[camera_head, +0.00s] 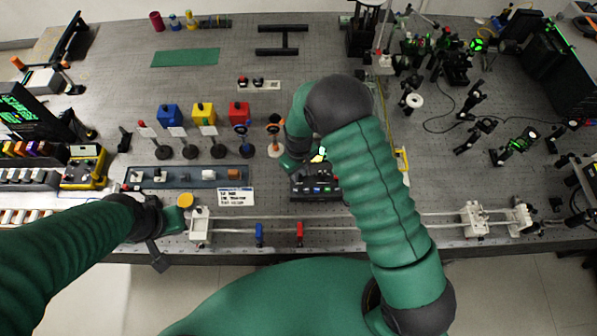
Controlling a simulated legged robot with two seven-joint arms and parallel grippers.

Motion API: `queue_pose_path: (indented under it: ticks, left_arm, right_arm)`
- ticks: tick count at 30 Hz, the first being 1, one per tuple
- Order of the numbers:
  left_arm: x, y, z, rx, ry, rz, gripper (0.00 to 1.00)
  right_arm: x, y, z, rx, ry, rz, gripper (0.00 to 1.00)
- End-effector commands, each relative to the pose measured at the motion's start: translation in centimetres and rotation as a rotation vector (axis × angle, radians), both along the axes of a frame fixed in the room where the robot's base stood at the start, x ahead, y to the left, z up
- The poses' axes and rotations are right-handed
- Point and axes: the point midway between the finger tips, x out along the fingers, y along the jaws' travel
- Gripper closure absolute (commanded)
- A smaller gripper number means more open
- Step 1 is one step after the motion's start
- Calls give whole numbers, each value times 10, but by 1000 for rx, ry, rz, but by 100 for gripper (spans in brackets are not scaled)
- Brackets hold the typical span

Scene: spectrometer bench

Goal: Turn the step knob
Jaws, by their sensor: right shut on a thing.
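A small black control box (317,188) with lit buttons stands at the middle of the bench's front part. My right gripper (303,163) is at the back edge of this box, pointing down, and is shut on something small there. I take that thing to be the step knob, but the gripper and wrist hide it, so its angle cannot be read. My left gripper (176,218) is low at the front left of the bench, beside a yellow round piece (185,200). Its fingers are too small and covered to tell open from shut.
A white rail (350,219) with blue and red markers runs along the front edge. Blue, yellow and red blocks on the bench (203,112) stand behind a grey tray (150,180). Optics mounts (480,130) crowd the right side. The back middle is mostly clear.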

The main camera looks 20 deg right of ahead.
Motion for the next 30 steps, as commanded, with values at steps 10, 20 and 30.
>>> queue_pose_path:
  ticks: [10,20,30]
  left_arm:
    - [0,0,-5,0,0,0,100]
    - [0,0,-13,0,0,0,100]
    - [0,0,-18,0,0,0,100]
  right_arm:
    - [0,-1,0,-2,-2,-110,100]
    - [0,-1,-1,-1,-1,-387,100]
    - [0,0,0,-1,-1,-711,100]
